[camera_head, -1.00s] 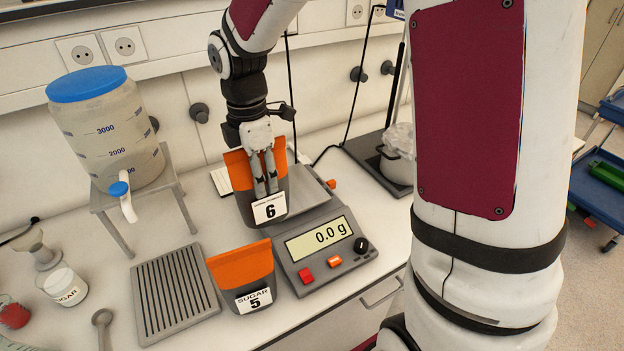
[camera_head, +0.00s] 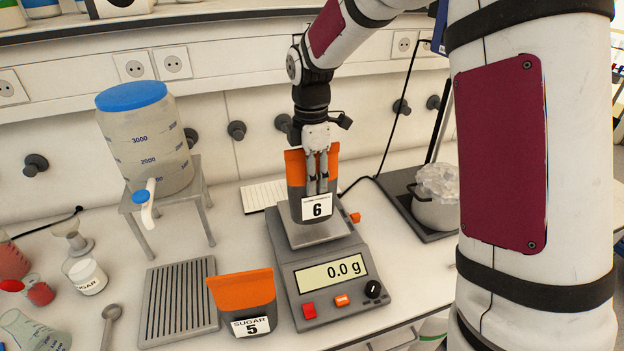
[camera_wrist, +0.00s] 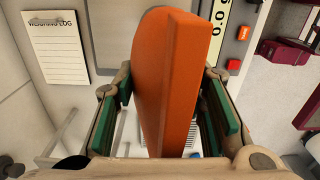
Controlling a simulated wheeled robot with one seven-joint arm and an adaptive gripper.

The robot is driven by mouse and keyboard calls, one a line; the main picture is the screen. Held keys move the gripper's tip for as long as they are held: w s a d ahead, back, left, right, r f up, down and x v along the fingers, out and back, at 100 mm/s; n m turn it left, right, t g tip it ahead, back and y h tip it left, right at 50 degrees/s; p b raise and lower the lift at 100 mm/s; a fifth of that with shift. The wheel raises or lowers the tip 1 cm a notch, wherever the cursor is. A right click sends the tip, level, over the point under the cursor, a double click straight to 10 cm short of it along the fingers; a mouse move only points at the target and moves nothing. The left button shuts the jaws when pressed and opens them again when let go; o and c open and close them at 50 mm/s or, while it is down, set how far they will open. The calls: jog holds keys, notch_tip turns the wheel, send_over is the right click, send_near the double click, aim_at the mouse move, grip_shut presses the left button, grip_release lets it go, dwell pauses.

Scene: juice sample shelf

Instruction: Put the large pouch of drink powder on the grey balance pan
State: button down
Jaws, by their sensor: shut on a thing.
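My gripper (camera_head: 319,190) is shut on the top of a pouch (camera_head: 296,203) with an orange upper band, a dark body and a label with the number 6. The pouch hangs upright over the grey balance pan (camera_head: 335,231). The balance (camera_head: 305,283) display reads 0.0 g. I cannot tell how small the gap between pouch and pan is. In the wrist view the orange top of the pouch (camera_wrist: 166,85) stands between the green finger pads. A second orange and dark pouch (camera_head: 243,297), labelled SUGAR 5, stands on the bench left of the balance.
A grooved grey tray (camera_head: 179,300) lies left of the sugar pouch. A blue-lidded water container (camera_head: 145,140) stands on a stand behind it. A pot-like vessel (camera_head: 436,205) stands at right. A paper log (camera_head: 262,195) lies behind the balance. Glassware crowds the far left.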

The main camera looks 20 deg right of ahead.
jog(key=w+f, duration=0.2)
jog(key=w+d+f+p, duration=0.1)
jog(key=shift+w+f, duration=0.4)
jog(key=shift+f, duration=0.2)
jog(key=c, duration=1)
grip_release()
